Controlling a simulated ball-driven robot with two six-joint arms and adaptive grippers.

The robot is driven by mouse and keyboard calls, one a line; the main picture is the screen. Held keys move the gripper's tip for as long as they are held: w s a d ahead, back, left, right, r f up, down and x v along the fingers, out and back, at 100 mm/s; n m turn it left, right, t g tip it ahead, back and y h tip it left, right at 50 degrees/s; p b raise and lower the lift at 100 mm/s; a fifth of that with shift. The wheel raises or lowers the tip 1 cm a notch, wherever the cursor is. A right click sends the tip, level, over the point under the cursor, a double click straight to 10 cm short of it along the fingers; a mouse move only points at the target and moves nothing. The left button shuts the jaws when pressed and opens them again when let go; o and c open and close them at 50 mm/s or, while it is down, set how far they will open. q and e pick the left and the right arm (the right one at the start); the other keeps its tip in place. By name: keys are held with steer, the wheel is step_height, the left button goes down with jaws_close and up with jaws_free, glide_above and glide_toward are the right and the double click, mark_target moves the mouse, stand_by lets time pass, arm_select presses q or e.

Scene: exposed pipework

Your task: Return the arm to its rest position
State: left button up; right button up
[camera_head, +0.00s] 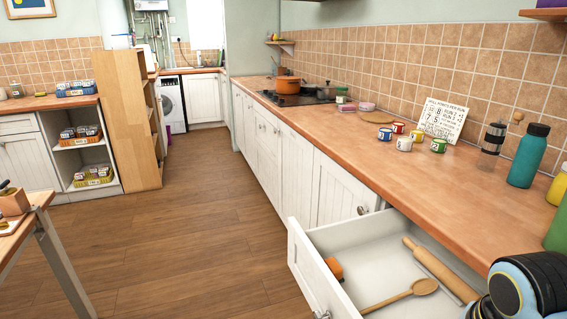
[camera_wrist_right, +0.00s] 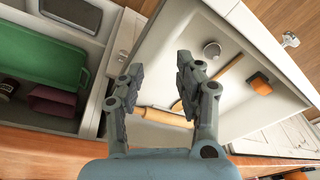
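My right arm (camera_head: 525,288) shows only in part at the bottom right corner of the head view, beside the open drawer (camera_head: 312,275). Its gripper is outside that view. In the right wrist view my right gripper (camera_wrist_right: 159,66) is open, with its two fingers apart and nothing between them. It is over the drawer, above the rolling pin (camera_wrist_right: 163,117), and does not appear to hold anything. My left arm and gripper are in neither view.
The pulled-out drawer holds a rolling pin (camera_head: 438,268), a wooden spoon (camera_head: 405,294) and an orange item (camera_head: 334,267). In the wrist view, a green tray (camera_wrist_right: 40,55) lies in an adjacent compartment. Bottles (camera_head: 528,155) and mugs (camera_head: 404,144) stand on the counter (camera_head: 390,170). The floor (camera_head: 200,240) is clear.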

steer(key=s+r+n+t, duration=0.2)
steer(key=s+r+n, duration=0.6)
steer(key=s, duration=0.4)
steer(key=s+d+f+g+b, duration=0.1)
steer(key=d+f+b, duration=0.1)
steer(key=f, duration=1.3)
steer(key=s+d+f+g+b, duration=0.1)
steer(key=f+b, duration=0.1)
steer(key=f, duration=1.2)
steer(key=s+d+f+g+b, duration=0.1)
steer(key=s+f+b, duration=0.2)
steer(key=s+f, duration=1.5)
step_height(320, 180, down, 3)
steer(key=shift+s+d+r, duration=0.1)
steer(key=shift+s+d, duration=0.05)
steer(key=shift+s, duration=0.05)
